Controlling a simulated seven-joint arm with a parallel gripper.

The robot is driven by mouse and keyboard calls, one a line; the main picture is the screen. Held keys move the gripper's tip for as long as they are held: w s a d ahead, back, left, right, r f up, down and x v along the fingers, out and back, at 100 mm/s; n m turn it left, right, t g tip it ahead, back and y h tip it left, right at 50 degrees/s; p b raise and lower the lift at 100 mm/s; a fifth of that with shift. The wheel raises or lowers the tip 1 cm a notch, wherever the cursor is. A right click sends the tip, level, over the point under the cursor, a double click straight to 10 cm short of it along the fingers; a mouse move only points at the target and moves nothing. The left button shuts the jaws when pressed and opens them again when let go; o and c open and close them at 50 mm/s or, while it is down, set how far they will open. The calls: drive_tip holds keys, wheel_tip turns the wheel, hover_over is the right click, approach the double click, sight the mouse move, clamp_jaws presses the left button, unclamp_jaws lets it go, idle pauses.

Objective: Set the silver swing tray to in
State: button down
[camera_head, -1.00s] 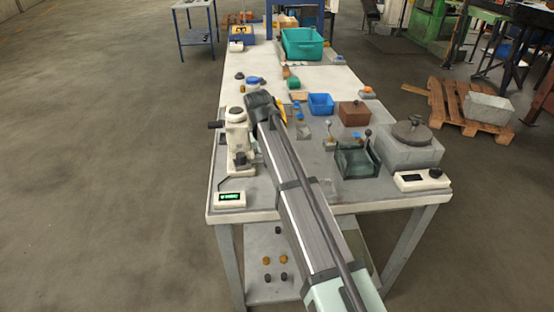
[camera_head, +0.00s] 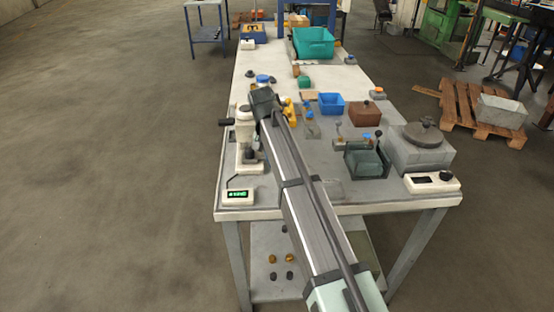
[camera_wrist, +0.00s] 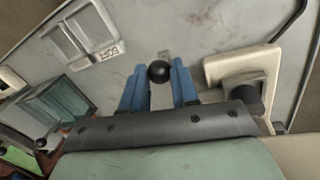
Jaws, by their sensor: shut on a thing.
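My gripper (camera_wrist: 158,88) has blue fingers, one on each side of a black ball knob (camera_wrist: 158,72) in the wrist view, and is shut on it. The knob sits over a grey surface; its stem and what it belongs to are mostly hidden. Pale silver flat pieces (camera_wrist: 78,38) with a small lettered label lie up and left of the knob. I cannot tell for sure whether they are part of the silver swing tray. In the head view my wrist hides the fingers and the knob, beside the white press-like device (camera_head: 245,135).
A white unit with a dark knob (camera_wrist: 240,75) is close right of the fingers. A dark glassy box (camera_wrist: 58,105) is on the left. The bench also holds a green-display box (camera_head: 237,196), a blue bin (camera_head: 331,103), a brown box (camera_head: 365,114) and a grey lidded block (camera_head: 420,150).

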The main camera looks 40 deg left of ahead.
drive_tip(key=shift+a, duration=0.1)
drive_tip(key=c, duration=0.9)
unclamp_jaws()
drive_tip(key=shift+o, duration=0.2)
wheel_tip(320, 180, up, 14)
drive_tip(key=s+a, duration=0.1)
drive_tip(key=a, duration=0.1)
drive_tip(key=shift+s+f, duration=0.2)
drive_tip(key=shift+s, duration=0.05)
drive_tip(key=shift+f, duration=0.1)
